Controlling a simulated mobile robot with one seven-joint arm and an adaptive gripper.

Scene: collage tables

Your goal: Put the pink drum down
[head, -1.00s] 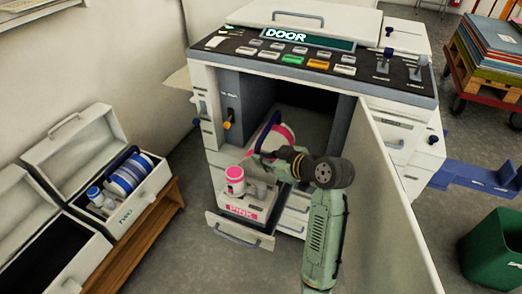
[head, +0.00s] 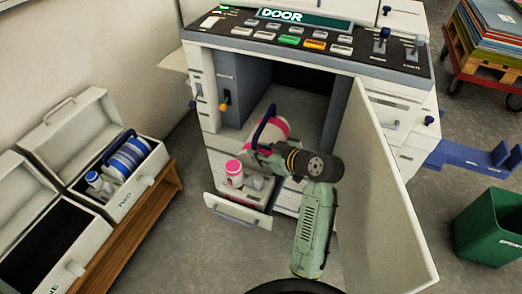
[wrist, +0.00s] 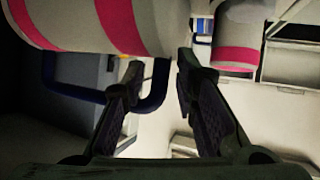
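The pink drum (head: 255,137), white with pink bands and a blue handle (head: 264,117), is at the cabinet opening above the pulled-out drawer. The head view does not show what its underside rests on. My gripper (head: 262,158) is just in front of it, partly hiding it. In the wrist view the drum (wrist: 85,22) fills the top. My gripper (wrist: 159,65) shows its two fingertips apart, with a gap between them. Part of the blue handle (wrist: 158,80) shows in that gap, behind the fingers; no clear grip on it is visible.
The open cabinet door (head: 382,185) is close on the right of my arm. Open white cases (head: 150,165) sit on a wooden bench at left. A green bin (head: 488,228) is at right.

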